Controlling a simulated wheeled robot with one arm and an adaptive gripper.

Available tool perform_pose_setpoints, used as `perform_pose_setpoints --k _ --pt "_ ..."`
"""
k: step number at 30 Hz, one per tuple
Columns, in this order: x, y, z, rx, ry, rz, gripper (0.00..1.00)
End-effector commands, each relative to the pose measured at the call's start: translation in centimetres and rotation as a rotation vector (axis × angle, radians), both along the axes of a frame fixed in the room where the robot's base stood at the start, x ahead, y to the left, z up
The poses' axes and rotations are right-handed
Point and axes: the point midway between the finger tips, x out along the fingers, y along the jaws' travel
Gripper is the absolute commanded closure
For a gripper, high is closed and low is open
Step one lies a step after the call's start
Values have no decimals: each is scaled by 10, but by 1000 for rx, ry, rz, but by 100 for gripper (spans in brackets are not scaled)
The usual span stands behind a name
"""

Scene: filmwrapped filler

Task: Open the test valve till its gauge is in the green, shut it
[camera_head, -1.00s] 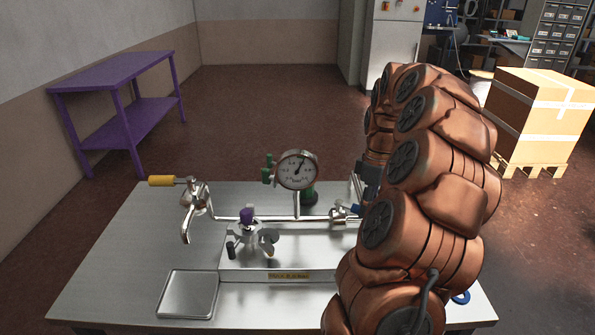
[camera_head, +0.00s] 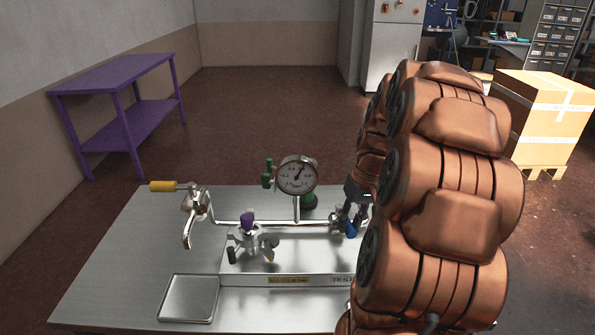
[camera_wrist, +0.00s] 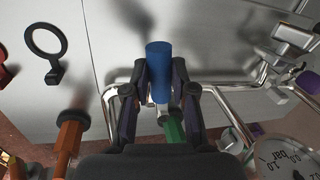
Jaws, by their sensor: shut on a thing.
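The blue valve handle (camera_head: 351,230) is at the right end of the steel pipe, above a plate lettered TEST (camera_head: 342,279). My gripper (camera_head: 353,212) is at this valve, partly hidden by my arm. In the wrist view, my gripper's fingers (camera_wrist: 159,88) are shut on the blue handle (camera_wrist: 158,65), one on each side. The round gauge (camera_head: 297,175) stands on the pipe left of my gripper. Its needle points up and slightly right; I cannot make out a green band. The gauge is cut off in the wrist view (camera_wrist: 288,162).
A yellow-handled valve (camera_head: 163,186) and spout are at the pipe's left end. A purple-topped clamp knob (camera_head: 247,217) stands in front of the pipe. A shallow metal tray (camera_head: 188,298) lies front left. A dark ring (camera_wrist: 45,42) shows in the wrist view. The bench's left side is clear.

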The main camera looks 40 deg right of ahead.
Motion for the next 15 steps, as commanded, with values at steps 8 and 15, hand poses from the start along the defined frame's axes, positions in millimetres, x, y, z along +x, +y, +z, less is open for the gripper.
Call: perform_pose_setpoints --k 8,15 --pt "3 8 0 0 6 -133 100" --pt "5 12 -1 2 6 -175 100"
